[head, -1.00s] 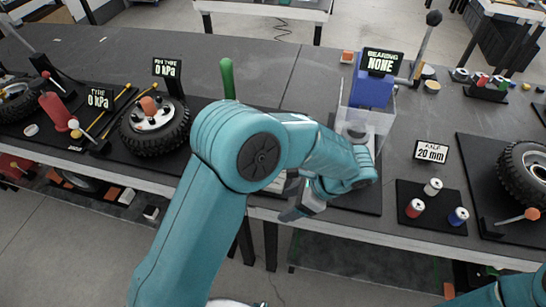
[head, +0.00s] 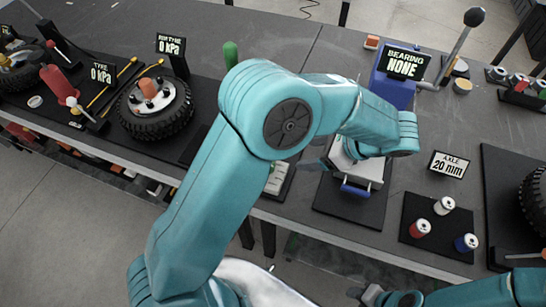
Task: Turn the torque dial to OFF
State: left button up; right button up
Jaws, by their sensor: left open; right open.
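No torque dial can be made out; my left arm covers the middle of the bench. A pale panel (head: 277,178) with dark marks shows partly beside that arm; I cannot tell whether it belongs to the dial. My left gripper (head: 326,160) is mostly hidden under its own arm, over the bench left of the bearing station, and appears empty. My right gripper (head: 372,295) is open and empty at the bottom edge, in front of the bench and well apart from it.
A blue press (head: 392,88) with a BEARING NONE sign (head: 405,64) and a tall lever (head: 459,45) stands behind my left wrist. A green handle (head: 230,55) rises behind the arm. Small cans (head: 443,205) stand on a pad at right. A wheel (head: 155,105) lies at left.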

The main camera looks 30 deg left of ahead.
pick_arm(q)
jog(key=x, duration=0.5)
jog(key=p+x, duration=0.1)
jog(key=x, duration=0.4)
jog(key=p+x, duration=0.1)
jog(key=x, duration=0.4)
jog(key=shift+s+a, duration=0.15)
jog(key=shift+s, duration=0.2)
jog(key=shift+a+f, duration=0.1)
jog(key=shift+f, duration=0.05)
jog(key=shift+s, duration=0.3)
jog(key=shift+w, duration=0.2)
jog(key=c, duration=1)
pick_arm(e)
jog(key=shift+s+r, duration=0.2)
jog(key=shift+r, duration=0.35)
jog(key=shift+s+r, duration=0.15)
jog(key=shift+r, duration=0.35)
pick_arm(q)
jog(key=shift+c, duration=0.2)
